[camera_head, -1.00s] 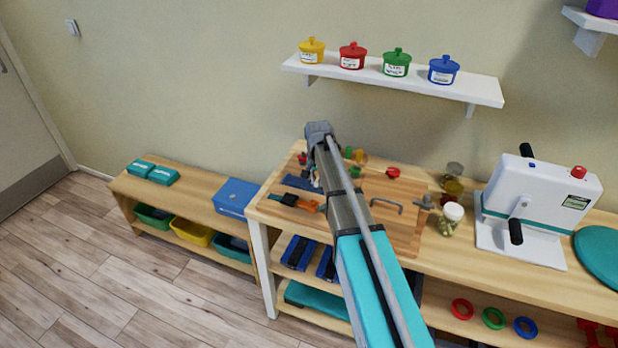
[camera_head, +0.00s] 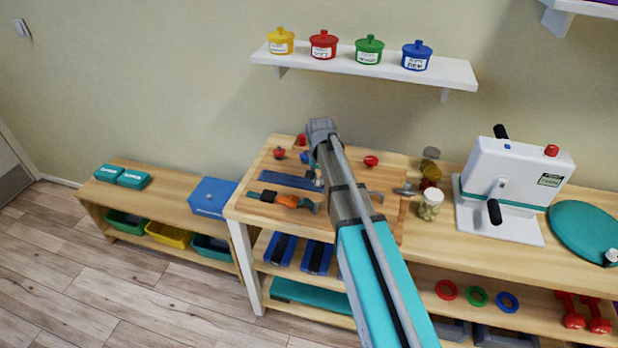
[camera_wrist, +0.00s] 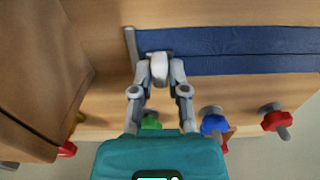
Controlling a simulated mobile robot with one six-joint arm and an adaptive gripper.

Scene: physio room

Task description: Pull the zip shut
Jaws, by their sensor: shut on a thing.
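The zip is on a dark blue strip (camera_head: 288,180) that lies along the wooden board (camera_head: 240,206). In the wrist view the strip (camera_wrist: 250,40) shows two blue halves with a thin seam between them, running right from my gripper. A grey bar (camera_wrist: 130,46) stands across the strip's left end there. My gripper (camera_wrist: 160,70) is shut at the seam, close to that end, on what appears to be the zip pull. The pull itself is hidden between the fingers. In the head view my gripper (camera_head: 318,180) is at the strip's right end, partly covered by my arm.
Green (camera_wrist: 151,122), blue (camera_wrist: 213,124) and red (camera_wrist: 277,121) knobs stand near the strip. A brown wooden panel (camera_wrist: 40,60) rises close at the left. A jar (camera_head: 430,204) and a white machine (camera_head: 505,190) stand farther right.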

